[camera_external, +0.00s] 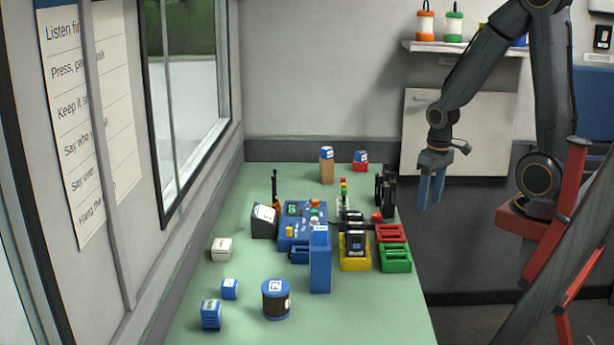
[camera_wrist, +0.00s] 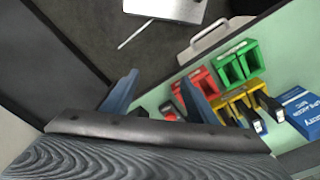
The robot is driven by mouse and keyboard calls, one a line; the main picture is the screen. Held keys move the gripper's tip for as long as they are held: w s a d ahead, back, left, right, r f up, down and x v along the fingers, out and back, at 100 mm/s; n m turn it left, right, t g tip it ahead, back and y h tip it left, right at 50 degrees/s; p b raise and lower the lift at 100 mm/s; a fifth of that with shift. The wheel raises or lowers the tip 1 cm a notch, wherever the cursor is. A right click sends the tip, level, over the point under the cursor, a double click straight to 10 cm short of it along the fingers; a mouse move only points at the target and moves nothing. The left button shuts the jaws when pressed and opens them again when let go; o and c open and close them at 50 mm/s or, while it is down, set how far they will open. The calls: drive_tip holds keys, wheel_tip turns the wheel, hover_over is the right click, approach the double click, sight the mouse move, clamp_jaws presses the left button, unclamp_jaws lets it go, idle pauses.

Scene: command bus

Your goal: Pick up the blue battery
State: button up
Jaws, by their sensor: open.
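A tall blue block (camera_external: 320,265) with a white label stands upright at the front of the equipment on the green table; it looks like the blue battery, but I cannot be sure. In the wrist view a blue box with white lettering (camera_wrist: 302,112), probably the same block, lies at the right edge, partly cut off. My gripper (camera_external: 430,196) hangs above and beyond the table's right edge, fingers down, open and empty, well apart from the block. In the wrist view its two blue fingers (camera_wrist: 160,84) are spread with nothing held.
A yellow holder (camera_external: 355,265) with a black device stands right of the block, beside green (camera_external: 396,264) and red (camera_external: 391,232) trays. A blue console (camera_external: 296,240) is behind it. Small blue boxes (camera_external: 230,289) and a blue-topped can (camera_external: 276,312) stand front left. The front right table is clear.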

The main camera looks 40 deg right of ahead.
wheel_tip(320, 180, up, 5)
drive_tip(key=w+a+r+n, duration=0.2)
drive_tip(key=w+a, duration=0.8)
drive_tip(key=w+a+n+t+y, duration=0.15)
drive_tip(key=w+a, duration=0.25)
drive_tip(key=a, duration=0.6)
drive_tip(key=w+a+n+h, duration=0.15)
drive_tip(key=w+a, duration=0.25)
drive_tip(key=a, duration=0.7)
drive_tip(key=n+y, duration=0.3)
drive_tip(key=n, duration=0.2)
hover_over(211, 305)
drive_tip(key=s+d, duration=0.2)
wheel_tip(211, 305, down, 8)
drive_tip(key=shift+t, duration=0.35)
drive_tip(key=shift+p+x, duration=1.45)
drive_tip(key=shift+x, duration=2.45)
drive_tip(key=shift+a, duration=0.1)
drive_tip(key=c, duration=1.2)
